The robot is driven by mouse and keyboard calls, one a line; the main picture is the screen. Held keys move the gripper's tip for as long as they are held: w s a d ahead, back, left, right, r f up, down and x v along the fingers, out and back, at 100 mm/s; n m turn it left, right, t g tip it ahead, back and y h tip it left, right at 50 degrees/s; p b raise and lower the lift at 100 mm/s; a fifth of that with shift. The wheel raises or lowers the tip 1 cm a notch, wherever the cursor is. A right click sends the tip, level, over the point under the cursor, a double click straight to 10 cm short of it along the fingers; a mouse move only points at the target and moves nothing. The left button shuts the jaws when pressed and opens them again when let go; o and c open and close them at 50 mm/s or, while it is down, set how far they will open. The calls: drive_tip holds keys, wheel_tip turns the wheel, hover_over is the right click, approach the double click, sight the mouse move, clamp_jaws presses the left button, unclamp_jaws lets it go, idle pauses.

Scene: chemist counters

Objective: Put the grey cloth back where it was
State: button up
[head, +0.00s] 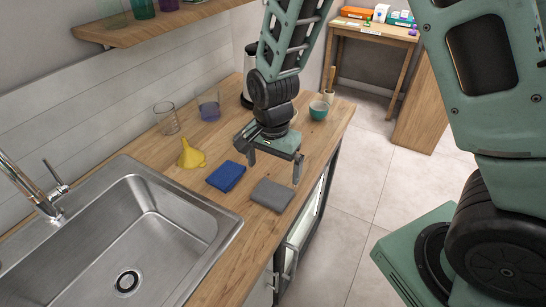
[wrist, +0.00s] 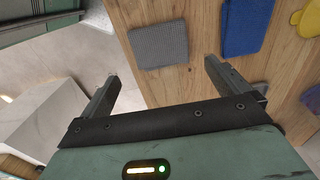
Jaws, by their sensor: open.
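The grey cloth (head: 272,194) lies flat on the wooden counter near its front edge, to the right of the sink. It also shows in the wrist view (wrist: 160,45), beyond my fingertips. My gripper (head: 275,168) is open and empty above the counter, just behind the cloth in the head view. In the wrist view, my gripper (wrist: 160,80) has its two fingers wide apart with nothing between them. The fingers do not touch the cloth.
A blue cloth (head: 226,176) lies to the left of the grey one, with a yellow funnel (head: 190,154) behind it. Two glasses (head: 166,118) and a teal bowl (head: 318,110) stand further back. The steel sink (head: 150,215) is at the left. Bare counter (head: 225,208) lies between cloths and sink.

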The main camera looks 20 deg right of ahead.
drive_tip(key=s+a+r+n+y, duration=0.1)
drive_tip(key=s+a+r+n, duration=0.4)
drive_tip(key=s+r+n, duration=0.35)
drive_tip(key=s+a+r+n+b, duration=0.1)
drive_tip(key=s+r+n, duration=0.2)
drive_tip(key=s+n, duration=0.7)
drive_tip(key=shift+s+a+r, duration=0.15)
drive_tip(key=shift+s+r, duration=0.1)
drive_tip(key=shift+s, duration=0.55)
